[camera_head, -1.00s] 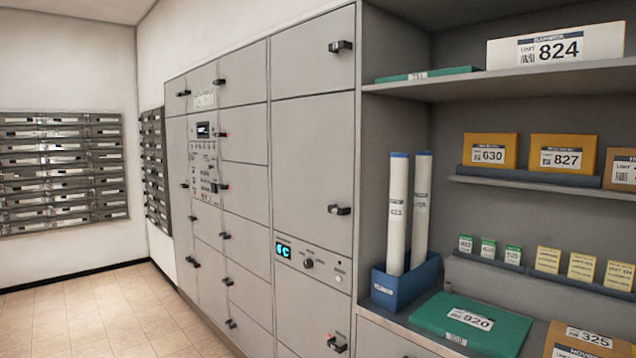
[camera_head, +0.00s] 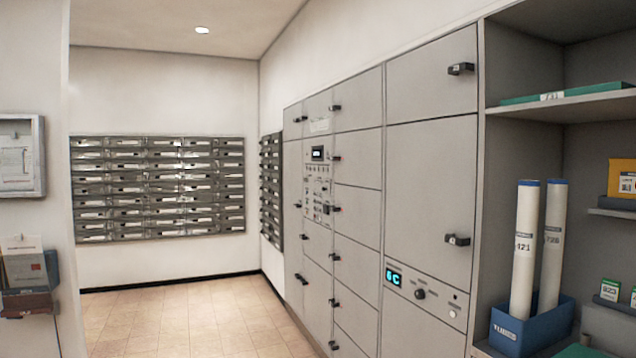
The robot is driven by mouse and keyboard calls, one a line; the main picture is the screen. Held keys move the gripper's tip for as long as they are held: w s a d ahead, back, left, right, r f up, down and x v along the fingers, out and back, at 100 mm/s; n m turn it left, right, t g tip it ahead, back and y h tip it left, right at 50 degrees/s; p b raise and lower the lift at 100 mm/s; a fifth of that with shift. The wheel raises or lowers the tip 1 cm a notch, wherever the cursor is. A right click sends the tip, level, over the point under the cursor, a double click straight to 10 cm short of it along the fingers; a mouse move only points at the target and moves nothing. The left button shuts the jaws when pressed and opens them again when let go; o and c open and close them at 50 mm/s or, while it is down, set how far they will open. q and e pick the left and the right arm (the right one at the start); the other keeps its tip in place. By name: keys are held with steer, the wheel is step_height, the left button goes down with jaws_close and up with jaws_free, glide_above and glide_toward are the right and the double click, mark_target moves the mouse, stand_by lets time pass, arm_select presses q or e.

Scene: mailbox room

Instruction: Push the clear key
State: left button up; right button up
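A keypad panel (camera_head: 317,190) with a small dark screen (camera_head: 318,153) is set in the grey locker bank, right of the picture's middle and some way off. Its keys are too small to read, so I cannot tell which is the clear key. A nearer locker panel has a lit display (camera_head: 394,278) that seems to read "6C", a dark round knob (camera_head: 420,294) and a small pale round button (camera_head: 452,313). Neither of my grippers is in view.
Locker doors with black handles (camera_head: 458,240) line the right side. An open shelf holds white tubes (camera_head: 524,250) in a blue bin (camera_head: 530,330). Mailboxes (camera_head: 158,187) hang on the far wall. A wall-mounted holder (camera_head: 27,280) is at left. The tiled floor (camera_head: 190,325) is clear.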

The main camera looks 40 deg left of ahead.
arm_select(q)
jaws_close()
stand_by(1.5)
